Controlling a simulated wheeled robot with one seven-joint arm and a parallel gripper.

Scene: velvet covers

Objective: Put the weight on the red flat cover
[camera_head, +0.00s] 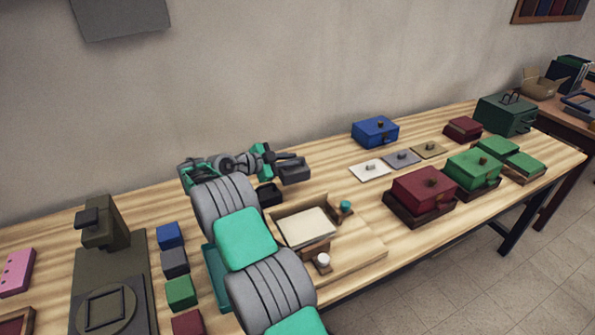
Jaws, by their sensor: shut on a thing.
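My gripper (274,166) is at the end of my arm, above the table left of centre. It is shut on a dark grey block, the weight (294,171), and appears to hold it above the table. A smaller dark red piece (463,128) lies farther back. I cannot tell for certain which red piece is the flat cover. Both are to the right of my gripper and apart from it. My fingertips are small and partly hidden by the weight.
A black block (269,194) is below my gripper. A wooden tray (373,250) with a cream pad is in front. White, grey and olive plates (402,158) lie between the gripper and the red covers. A blue box (376,131) and green boxes (472,169) stand nearby.

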